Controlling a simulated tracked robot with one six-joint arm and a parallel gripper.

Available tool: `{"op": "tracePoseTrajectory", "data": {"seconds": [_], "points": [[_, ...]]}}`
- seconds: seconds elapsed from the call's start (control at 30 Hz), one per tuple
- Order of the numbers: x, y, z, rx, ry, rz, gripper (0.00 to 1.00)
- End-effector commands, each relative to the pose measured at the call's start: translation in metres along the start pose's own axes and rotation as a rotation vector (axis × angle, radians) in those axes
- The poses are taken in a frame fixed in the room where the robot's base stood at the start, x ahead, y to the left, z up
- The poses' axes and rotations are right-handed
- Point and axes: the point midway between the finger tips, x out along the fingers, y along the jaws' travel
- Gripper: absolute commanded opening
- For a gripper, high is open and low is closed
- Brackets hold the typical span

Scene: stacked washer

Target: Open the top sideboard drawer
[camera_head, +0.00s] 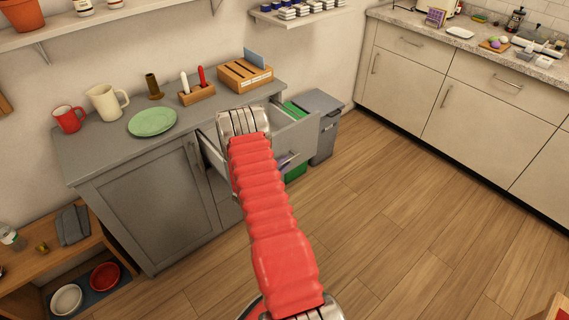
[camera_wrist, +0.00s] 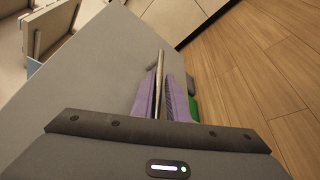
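The grey sideboard (camera_head: 150,205) stands against the wall at left in the head view. Its top drawer (camera_head: 302,136) is pulled out toward me at the right end. My arm covers part of the drawer. In the wrist view my gripper (camera_wrist: 164,98) has a finger on each side of a thin beige bar (camera_wrist: 160,68), which looks like the drawer handle. The fingers appear closed on it. The contact itself is partly hidden by the gripper body.
A red mug (camera_head: 68,119), cream jug (camera_head: 105,102), green plate (camera_head: 152,121) and wooden organiser (camera_head: 244,75) stand on the sideboard. A grey bin (camera_head: 328,140) stands to its right, with something green nearby. A low wooden shelf (camera_head: 75,250) is at left.

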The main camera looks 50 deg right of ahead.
Motion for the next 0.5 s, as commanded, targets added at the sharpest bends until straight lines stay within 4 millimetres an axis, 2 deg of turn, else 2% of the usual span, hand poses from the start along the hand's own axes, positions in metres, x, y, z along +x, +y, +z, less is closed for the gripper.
{"op": "tracePoseTrajectory", "data": {"seconds": [0.2, 0.5], "points": [[0.0006, 0.0007, 0.001, 0.002, -0.003, 0.001, 0.28], [-0.0004, 0.0019, 0.0018, 0.003, -0.005, 0.002, 0.28]]}}
